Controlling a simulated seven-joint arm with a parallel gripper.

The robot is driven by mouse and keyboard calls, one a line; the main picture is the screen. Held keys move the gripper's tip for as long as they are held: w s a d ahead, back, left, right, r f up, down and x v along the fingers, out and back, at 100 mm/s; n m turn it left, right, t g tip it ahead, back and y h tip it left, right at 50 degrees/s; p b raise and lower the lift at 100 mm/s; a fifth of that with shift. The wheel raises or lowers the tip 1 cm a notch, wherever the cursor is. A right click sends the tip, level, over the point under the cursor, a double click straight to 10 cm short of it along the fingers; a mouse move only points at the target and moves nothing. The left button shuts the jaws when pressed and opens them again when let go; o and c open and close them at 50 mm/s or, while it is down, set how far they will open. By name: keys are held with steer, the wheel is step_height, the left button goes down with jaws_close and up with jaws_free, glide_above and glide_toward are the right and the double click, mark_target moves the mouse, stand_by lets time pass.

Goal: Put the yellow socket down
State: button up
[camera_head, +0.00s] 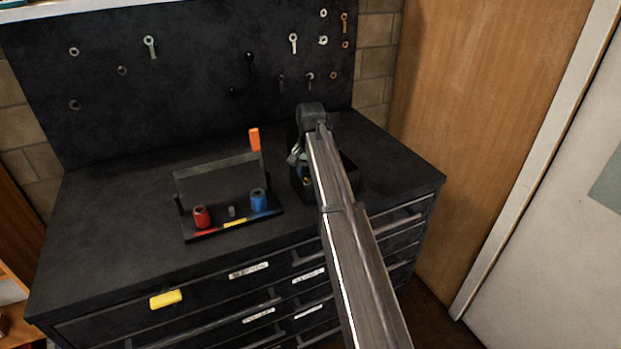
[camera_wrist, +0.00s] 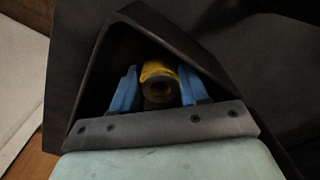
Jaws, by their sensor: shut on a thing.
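The yellow socket (camera_wrist: 157,70) is between the two blue fingers of my gripper (camera_wrist: 159,90) in the wrist view. My gripper is shut on it, with the socket's round open end facing the camera. The socket and fingers are inside the outline of a black open-topped bin (camera_wrist: 98,70); I cannot tell whether the socket touches its floor. In the head view the bin (camera_head: 349,182) stands on the cabinet top, right of the rack. My arm covers much of the bin, and only a small bit of yellow shows there.
A black rack (camera_head: 190,232) holds a red socket (camera_head: 202,217) and a blue socket (camera_head: 258,200). A bare grey peg (camera_head: 232,211) stands between them, behind a yellow mark. An orange piece (camera_head: 254,139) rises at its back right.

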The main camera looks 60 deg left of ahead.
steer(key=o, duration=0.8)
steer(key=shift+f, duration=0.1)
steer(key=shift+o, duration=0.2)
step_height(320, 180, up, 12)
steer(key=shift+r, duration=0.2)
